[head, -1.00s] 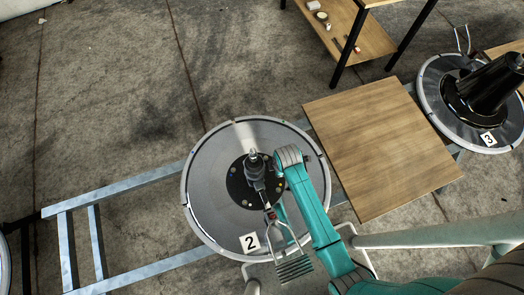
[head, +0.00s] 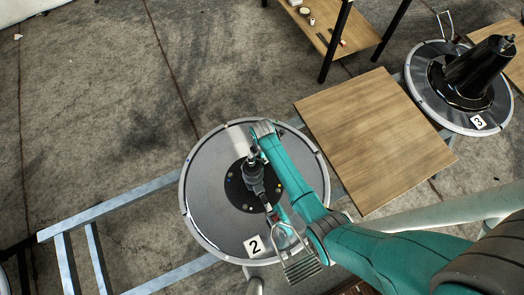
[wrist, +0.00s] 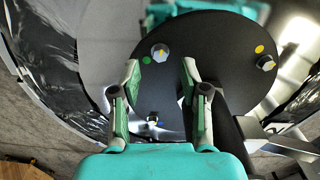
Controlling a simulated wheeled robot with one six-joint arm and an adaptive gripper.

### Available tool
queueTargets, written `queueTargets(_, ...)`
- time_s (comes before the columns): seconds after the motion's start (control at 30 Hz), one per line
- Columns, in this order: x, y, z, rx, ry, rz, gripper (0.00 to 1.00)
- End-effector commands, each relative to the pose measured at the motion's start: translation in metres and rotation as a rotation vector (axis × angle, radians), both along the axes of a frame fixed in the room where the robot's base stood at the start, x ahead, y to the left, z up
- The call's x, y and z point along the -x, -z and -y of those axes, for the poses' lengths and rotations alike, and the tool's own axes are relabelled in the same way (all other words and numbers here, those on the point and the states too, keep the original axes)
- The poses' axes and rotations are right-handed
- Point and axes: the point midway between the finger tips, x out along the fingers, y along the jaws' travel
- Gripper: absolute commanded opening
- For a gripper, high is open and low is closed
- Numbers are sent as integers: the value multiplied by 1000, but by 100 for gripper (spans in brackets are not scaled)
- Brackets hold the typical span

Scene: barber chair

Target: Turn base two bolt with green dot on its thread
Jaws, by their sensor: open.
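Base two is a grey disc (head: 205,205) with a "2" label (head: 254,246) and a black round plate (head: 236,190) at its centre. In the wrist view the black plate (wrist: 215,45) carries a bolt (wrist: 160,52) with a green dot (wrist: 146,61) beside it on the plate. A yellowish mark shows on that bolt. My gripper (wrist: 160,76) is open and empty, its fingertips either side of the line to this bolt and apart from it.
Another bolt (wrist: 265,63) has a yellow dot near it; a smaller one (wrist: 153,118) shows between my fingers, near a blue dot. A post (head: 253,173) rises from base two. A wooden board (head: 375,140) and base three (head: 425,95) lie to the right.

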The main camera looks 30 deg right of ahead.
Motion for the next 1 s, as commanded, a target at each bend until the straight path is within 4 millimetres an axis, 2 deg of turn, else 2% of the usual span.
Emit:
queueTargets(0.1,0,16,0,0,0,-2,45)
queueTargets(0.3,0,31,0,0,1,0,45)
queueTargets(0.63,0,33,0,0,1,1,45)
queueTargets(0.67,0,33,0,0,1,1,40)
queueTargets(0.8,0,33,0,0,1,1,5)
queueTargets(0.83,0,33,0,0,1,1,0)
queueTargets(1.0,0,33,0,0,2,1,0)
